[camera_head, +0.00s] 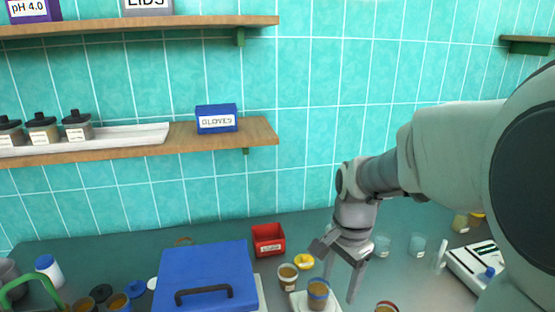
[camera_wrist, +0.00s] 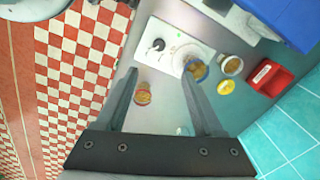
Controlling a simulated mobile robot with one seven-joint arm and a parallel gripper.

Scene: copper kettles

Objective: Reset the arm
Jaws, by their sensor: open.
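My gripper (camera_head: 340,284) hangs from my arm above the bench, right of the blue case, with its fingers pointing down. In the wrist view my gripper (camera_wrist: 162,68) has its two fingers wide apart, with nothing held between them. A jar with a blue band and brown contents (camera_head: 318,294) stands on a white plate just left of the fingers in the head view. It also shows in the wrist view (camera_wrist: 198,72), near one fingertip; the fingers do not grip it. A jar with a red rim (camera_wrist: 143,97) appears between the fingers, farther below.
A blue case (camera_head: 205,270), a red bin (camera_head: 268,240), a yellow lid (camera_head: 304,262) and a brown-filled jar (camera_head: 287,277) lie left of my gripper. Clear beakers (camera_head: 417,244) and a white device (camera_head: 475,266) stand right. Wooden shelves (camera_head: 200,140) are on the tiled wall.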

